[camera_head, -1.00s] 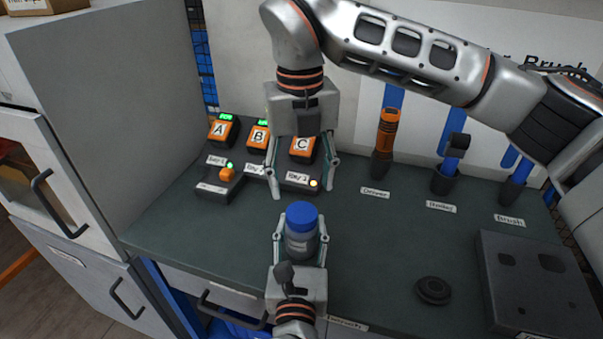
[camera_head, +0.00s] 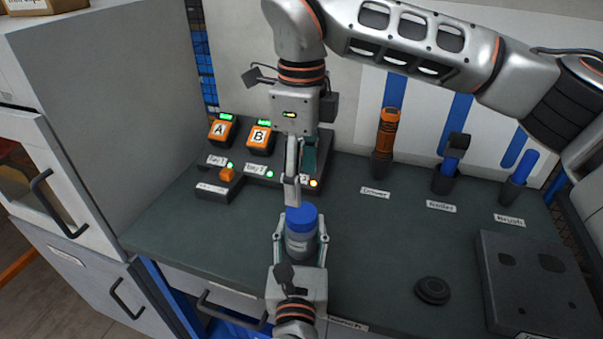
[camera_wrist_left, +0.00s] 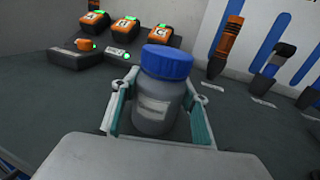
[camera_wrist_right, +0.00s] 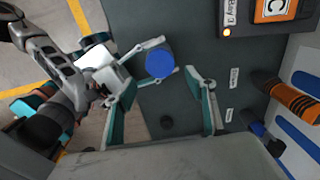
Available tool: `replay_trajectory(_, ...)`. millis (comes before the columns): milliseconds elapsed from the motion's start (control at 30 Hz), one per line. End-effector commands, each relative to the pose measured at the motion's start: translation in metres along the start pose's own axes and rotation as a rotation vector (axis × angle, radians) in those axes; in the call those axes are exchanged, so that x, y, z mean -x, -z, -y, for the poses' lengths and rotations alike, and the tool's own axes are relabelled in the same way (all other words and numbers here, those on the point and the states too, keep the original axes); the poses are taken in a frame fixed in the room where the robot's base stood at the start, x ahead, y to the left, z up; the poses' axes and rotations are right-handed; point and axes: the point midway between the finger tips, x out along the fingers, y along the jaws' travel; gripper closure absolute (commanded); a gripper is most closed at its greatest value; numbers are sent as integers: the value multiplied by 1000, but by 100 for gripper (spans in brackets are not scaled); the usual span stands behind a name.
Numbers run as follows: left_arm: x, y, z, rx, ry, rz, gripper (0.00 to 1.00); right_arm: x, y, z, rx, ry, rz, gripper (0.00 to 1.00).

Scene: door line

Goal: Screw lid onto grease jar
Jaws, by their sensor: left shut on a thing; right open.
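The grease jar (camera_head: 300,246) is a grey, translucent jar with a pale label, upright at the front of the bench. The blue lid (camera_head: 301,217) sits on its top; I cannot tell how tightly. Both show in the left wrist view, lid (camera_wrist_left: 167,60) above jar (camera_wrist_left: 158,108). My left gripper (camera_head: 300,252) is shut on the jar body, one finger on each side. My right gripper (camera_head: 294,200) points down above and just behind the lid, seen edge-on. In the right wrist view its fingers (camera_wrist_right: 166,92) are apart and empty, with the lid (camera_wrist_right: 160,63) beyond them.
Orange blocks A (camera_head: 221,130) and B (camera_head: 260,137) stand at the back left; C (camera_wrist_right: 274,8) shows in the right wrist view. An orange-handled tool (camera_head: 387,130) stands in a holder behind. A black round part (camera_head: 433,290) lies at right, beside a dark box (camera_head: 540,285).

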Motion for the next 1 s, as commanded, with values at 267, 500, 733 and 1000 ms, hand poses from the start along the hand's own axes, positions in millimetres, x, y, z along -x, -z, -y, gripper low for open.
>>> replay_trajectory(267,0,0,0,0,0,0,100,-15,0,0,-1,-3,-1,45)
replay_trajectory(500,0,0,0,0,0,0,100,-51,0,-1,-2,-3,0,45)
replay_trajectory(733,0,0,0,0,0,0,100,-75,0,0,-2,-1,0,45)
replay_trajectory(1000,0,0,0,0,0,0,100,-80,0,0,-2,1,1,45)
